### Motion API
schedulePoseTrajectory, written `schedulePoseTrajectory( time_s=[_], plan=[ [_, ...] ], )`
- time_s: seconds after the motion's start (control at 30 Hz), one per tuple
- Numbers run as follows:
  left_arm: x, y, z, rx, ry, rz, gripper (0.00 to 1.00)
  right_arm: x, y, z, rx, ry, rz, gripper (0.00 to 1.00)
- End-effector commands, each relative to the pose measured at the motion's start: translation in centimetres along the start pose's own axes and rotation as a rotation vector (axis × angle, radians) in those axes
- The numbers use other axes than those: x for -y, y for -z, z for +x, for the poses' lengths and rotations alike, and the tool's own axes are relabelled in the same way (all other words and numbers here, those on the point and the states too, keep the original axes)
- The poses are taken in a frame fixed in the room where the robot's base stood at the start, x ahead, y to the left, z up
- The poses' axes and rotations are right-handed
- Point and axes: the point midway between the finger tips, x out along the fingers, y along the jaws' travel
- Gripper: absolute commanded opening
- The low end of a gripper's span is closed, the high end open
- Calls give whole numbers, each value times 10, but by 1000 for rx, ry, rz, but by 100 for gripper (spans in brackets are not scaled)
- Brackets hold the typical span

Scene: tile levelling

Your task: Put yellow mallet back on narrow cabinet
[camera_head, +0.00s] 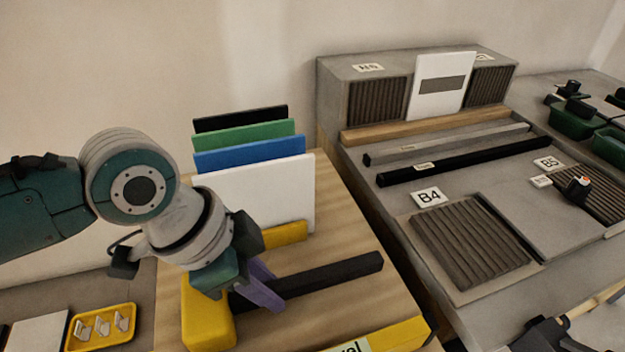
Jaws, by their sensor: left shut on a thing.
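The yellow mallet has a yellow head (208,318) and a long black handle (335,275). It is over the wooden top of the narrow cabinet (335,222), handle pointing right; I cannot tell whether it touches the top. My left gripper (264,292), with purple fingers, is shut on the black handle close to the head. The gripper hides part of the handle.
Black, green, blue and white panels (255,195) stand in a yellow holder (286,234) behind the mallet. At right, a grey bench (440,205) carries bars, ribbed tiles (470,240) and labels. A yellow tray (101,327) with small clips lies at lower left.

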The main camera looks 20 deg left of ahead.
Motion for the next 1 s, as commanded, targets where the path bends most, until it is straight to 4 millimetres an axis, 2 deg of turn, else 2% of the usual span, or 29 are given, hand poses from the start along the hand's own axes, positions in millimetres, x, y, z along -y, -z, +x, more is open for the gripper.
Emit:
schedulePoseTrajectory(
  time_s=[0.67,0.7,0.9,1.0],
  plan=[
    [0,-1,4,-2,1,1,0,0,-1,3,0,0,0,100],
    [0,-1,4,-2,1,0,32,0,-1,3,0,0,0,100],
    [0,-1,4,-1,1,0,54,0,-1,3,0,0,0,100],
    [0,-1,4,-1,0,0,62,0,-1,3,0,-1,-1,100]
  ],
)
